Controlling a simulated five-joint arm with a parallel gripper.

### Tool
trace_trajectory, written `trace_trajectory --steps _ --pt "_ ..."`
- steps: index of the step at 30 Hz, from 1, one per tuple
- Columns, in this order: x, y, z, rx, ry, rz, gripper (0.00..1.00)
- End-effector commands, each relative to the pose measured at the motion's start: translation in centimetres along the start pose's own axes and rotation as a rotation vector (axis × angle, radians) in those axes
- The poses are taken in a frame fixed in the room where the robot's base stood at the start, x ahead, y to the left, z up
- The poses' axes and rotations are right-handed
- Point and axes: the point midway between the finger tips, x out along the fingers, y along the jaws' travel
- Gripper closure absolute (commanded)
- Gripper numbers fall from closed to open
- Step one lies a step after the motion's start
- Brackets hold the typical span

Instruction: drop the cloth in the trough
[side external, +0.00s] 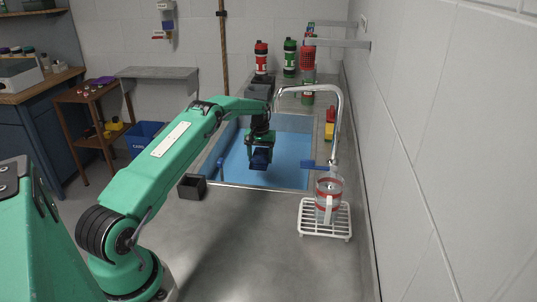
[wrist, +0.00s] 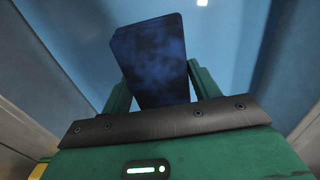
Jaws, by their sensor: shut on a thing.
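My gripper (side external: 260,146) is over the blue-lined trough (side external: 291,155), in the middle of the side view. It is shut on a dark blue cloth (side external: 261,159), which hangs below the fingers. In the wrist view the cloth (wrist: 151,58) is a dark blue, mottled piece between the two green fingers (wrist: 155,88). Light blue trough surfaces (wrist: 230,40) surround it there. I cannot tell how far the cloth is above the trough bottom.
A curved metal tap (side external: 338,110) rises at the trough's right side. A glass jug (side external: 328,197) stands on a white rack (side external: 312,228) at the front right. A small black box (side external: 192,187) sits by the trough's front left corner. Bottles stand behind the trough.

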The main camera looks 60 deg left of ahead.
Motion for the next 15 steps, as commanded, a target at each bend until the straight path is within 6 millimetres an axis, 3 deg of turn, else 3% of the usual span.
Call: trace_trajectory --steps 9,15 --pt "4.3 0.0 0.0 0.001 0.001 0.000 0.68" --pt "4.9 0.0 0.0 0.001 0.002 0.000 0.68"
